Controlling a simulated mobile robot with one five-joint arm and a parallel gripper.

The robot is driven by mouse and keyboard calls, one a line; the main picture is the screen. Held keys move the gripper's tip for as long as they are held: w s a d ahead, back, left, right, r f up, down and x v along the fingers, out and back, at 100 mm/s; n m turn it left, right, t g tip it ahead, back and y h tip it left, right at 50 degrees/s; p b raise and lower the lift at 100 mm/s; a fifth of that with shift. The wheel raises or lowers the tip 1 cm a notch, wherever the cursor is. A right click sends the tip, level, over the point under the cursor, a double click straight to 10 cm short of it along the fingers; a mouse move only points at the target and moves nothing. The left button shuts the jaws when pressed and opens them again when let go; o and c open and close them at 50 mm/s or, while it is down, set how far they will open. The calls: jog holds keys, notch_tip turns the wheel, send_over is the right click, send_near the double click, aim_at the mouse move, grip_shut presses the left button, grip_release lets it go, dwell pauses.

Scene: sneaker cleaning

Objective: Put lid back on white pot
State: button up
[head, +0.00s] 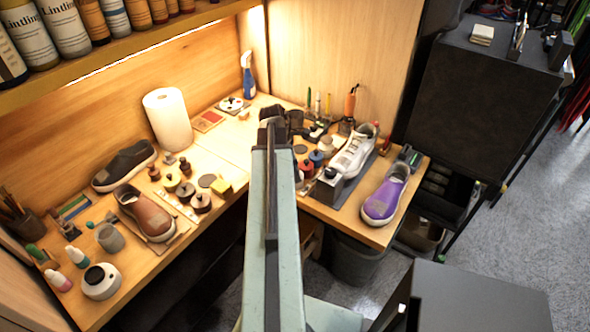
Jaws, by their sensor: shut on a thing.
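My arm reaches up the middle of the head view, over the workbench. My gripper (272,128) is at its far end, dark and small, seen from behind. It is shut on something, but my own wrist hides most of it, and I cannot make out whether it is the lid. A small whitish pot (327,144) stands on the right part of the bench, to the right of my gripper and apart from it; its top is too small to read. A white round container with a dark top (101,281) stands at the front left of the bench.
Blue and red-brown jars (317,158) stand near a white sneaker (356,150). A purple shoe (385,196) is at the right edge. Brown shoe (146,214), paper roll (167,119) and several small jars crowd the left. A bottle shelf (110,45) overhangs the upper left.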

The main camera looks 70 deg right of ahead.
dwell(0.4)
jog(key=o, duration=1.8)
jog(key=shift+o, duration=0.2)
notch_tip(320, 180, up, 7)
jog(key=p, duration=0.7)
grip_shut()
jog(key=shift+f, duration=0.25)
jog(key=shift+f+b, duration=2.15)
jog(key=shift+b, duration=0.25)
